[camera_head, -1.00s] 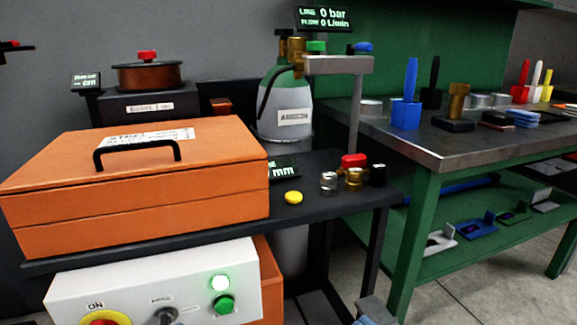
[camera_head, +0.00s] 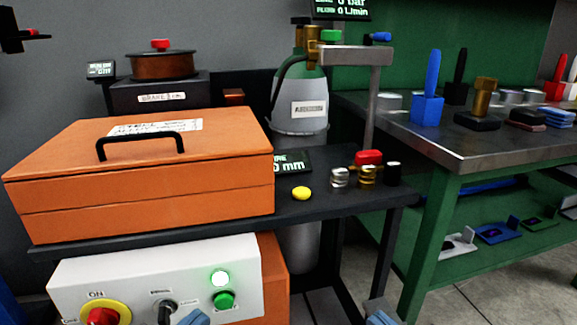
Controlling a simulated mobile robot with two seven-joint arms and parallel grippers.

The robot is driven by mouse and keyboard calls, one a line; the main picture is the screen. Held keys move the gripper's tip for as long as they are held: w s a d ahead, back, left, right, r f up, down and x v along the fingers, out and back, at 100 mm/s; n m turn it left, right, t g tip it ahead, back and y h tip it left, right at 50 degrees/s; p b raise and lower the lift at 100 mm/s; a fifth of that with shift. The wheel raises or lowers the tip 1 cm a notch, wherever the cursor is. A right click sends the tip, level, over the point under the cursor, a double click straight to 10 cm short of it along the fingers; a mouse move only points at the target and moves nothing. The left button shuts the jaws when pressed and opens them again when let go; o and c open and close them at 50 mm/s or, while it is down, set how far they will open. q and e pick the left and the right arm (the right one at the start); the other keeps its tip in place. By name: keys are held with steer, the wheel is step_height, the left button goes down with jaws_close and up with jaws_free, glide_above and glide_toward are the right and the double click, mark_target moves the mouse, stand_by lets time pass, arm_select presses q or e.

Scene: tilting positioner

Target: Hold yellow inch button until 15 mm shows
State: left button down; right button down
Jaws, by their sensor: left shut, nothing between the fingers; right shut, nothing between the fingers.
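The yellow inch button (camera_head: 301,193) is a small round button on the dark bench top, right of the orange case. Nothing touches it. Behind it, a small dark display (camera_head: 292,162) shows green-white text ending in "mm"; the case cuts off its left part, so the full figure cannot be read. At the bottom edge, the blue tip of my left gripper (camera_head: 195,317) shows in front of the white control panel. The blue tip of my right gripper (camera_head: 379,318) shows low, below the bench top. Both are shut, empty and well below the button.
The orange case (camera_head: 140,180) fills the bench's left. Several small fittings (camera_head: 366,176) stand right of the button. A white control panel (camera_head: 240,268) with a lit green lamp is below. A gas cylinder (camera_head: 301,105) stands behind; a green workbench (camera_head: 455,155) is at right.

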steer(key=shift+w+r, duration=0.15)
steer(key=shift+r, duration=0.1)
steer(key=shift+f, duration=0.2)
stand_by(0.4)
stand_by(0.5)
steer(key=shift+r, duration=0.15)
stand_by(0.5)
